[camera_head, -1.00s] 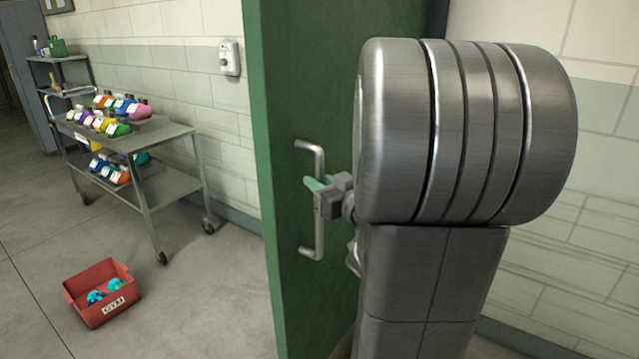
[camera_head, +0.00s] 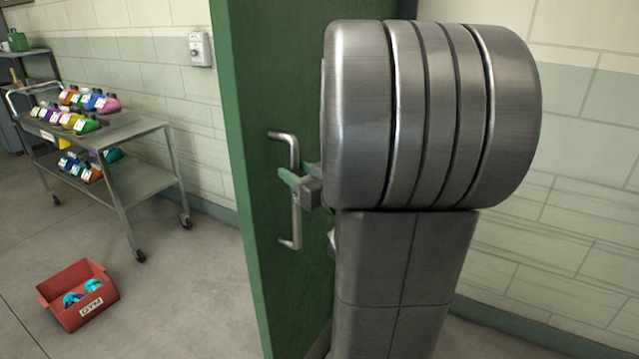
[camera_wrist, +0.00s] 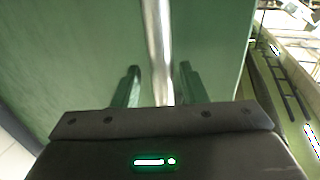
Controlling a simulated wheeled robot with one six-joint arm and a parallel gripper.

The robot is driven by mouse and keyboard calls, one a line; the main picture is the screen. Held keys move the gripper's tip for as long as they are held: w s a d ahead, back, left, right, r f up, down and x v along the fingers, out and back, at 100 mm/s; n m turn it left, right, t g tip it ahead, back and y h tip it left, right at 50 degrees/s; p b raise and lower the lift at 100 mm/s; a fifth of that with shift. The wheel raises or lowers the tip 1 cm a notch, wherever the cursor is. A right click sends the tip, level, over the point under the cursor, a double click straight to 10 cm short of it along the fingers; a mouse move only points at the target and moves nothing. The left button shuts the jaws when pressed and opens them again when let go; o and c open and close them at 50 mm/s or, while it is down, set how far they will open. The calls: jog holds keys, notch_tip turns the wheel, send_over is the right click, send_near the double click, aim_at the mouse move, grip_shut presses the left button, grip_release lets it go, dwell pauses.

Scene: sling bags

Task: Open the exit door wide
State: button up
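The exit door (camera_head: 262,90) is a tall green panel standing ajar, swung out from the pale block wall. Its free edge faces left. A vertical metal pull handle (camera_head: 295,228) is on its near face. My gripper (camera_head: 290,174) is at the upper half of the handle, with green fingers. In the wrist view the handle bar (camera_wrist: 157,40) runs between the fingers of my gripper (camera_wrist: 159,78). A gap shows on each side of the bar, so the fingers are open around it. My arm hides the door's right part.
A grey cart (camera_head: 150,130) with several colourful bottles stands left of the door. A red bin (camera_head: 85,310) labelled GYM lies on the floor at lower left. A wall box (camera_head: 200,48) is beside the door. Floor between bin and door is clear.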

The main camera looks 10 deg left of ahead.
jog(key=v, duration=1.3)
jog(key=shift+a, duration=0.1)
dwell(0.3)
jog(key=shift+x, duration=6.45)
